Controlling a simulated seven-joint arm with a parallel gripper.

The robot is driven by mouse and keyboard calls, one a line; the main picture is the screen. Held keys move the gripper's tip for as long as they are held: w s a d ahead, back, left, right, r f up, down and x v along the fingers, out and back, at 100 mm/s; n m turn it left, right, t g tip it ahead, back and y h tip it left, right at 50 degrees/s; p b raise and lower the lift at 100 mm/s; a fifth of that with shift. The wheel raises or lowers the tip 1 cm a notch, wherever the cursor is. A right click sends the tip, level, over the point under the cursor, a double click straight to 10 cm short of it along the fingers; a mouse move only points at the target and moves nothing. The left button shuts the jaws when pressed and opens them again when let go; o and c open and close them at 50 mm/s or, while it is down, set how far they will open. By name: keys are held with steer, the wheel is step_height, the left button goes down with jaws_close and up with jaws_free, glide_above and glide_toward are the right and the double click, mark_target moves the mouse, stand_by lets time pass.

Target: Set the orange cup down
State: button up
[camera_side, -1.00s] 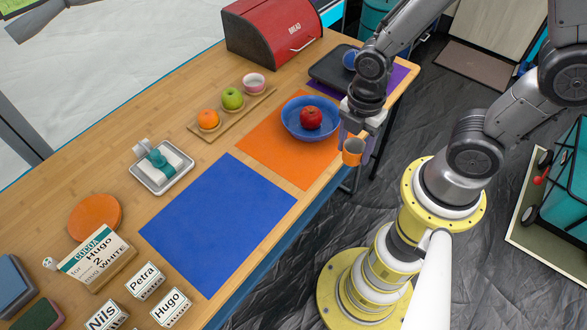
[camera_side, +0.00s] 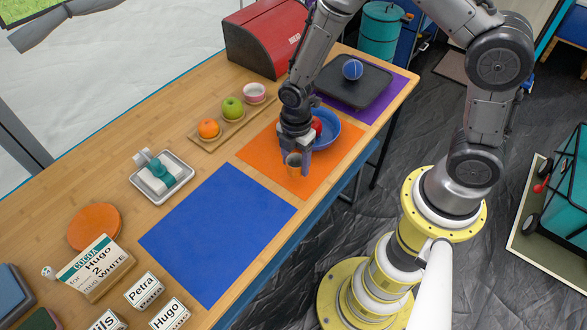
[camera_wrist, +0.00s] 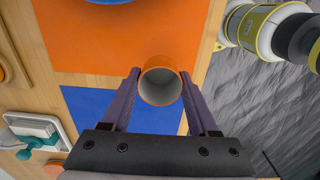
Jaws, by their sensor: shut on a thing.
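The orange cup (camera_side: 294,160) is between the fingers of my gripper (camera_side: 294,167) in the side view, over the front part of the orange mat (camera_side: 257,156). In the wrist view the cup (camera_wrist: 160,84) shows its open mouth and grey inside, and it looks empty. My gripper (camera_wrist: 160,97) is shut on it, with one finger on each side. I cannot tell whether the cup's base touches the mat or hangs a little above it.
A blue bowl (camera_side: 328,136) with a red apple (camera_side: 317,125) stands close behind my gripper. A blue mat (camera_side: 217,230) lies to the left. A board (camera_side: 232,128) with fruit and a small pink bowl (camera_side: 254,93) is behind. A black tray (camera_side: 375,86) holds a blue ball (camera_side: 352,69).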

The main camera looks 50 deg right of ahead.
mark_target(294, 170)
steer(key=shift+w+a+f, duration=0.1)
steer(key=shift+w+f, duration=0.25)
steer(key=shift+f, duration=1.55)
steer(key=shift+f, duration=0.15)
steer(key=o, duration=1.3)
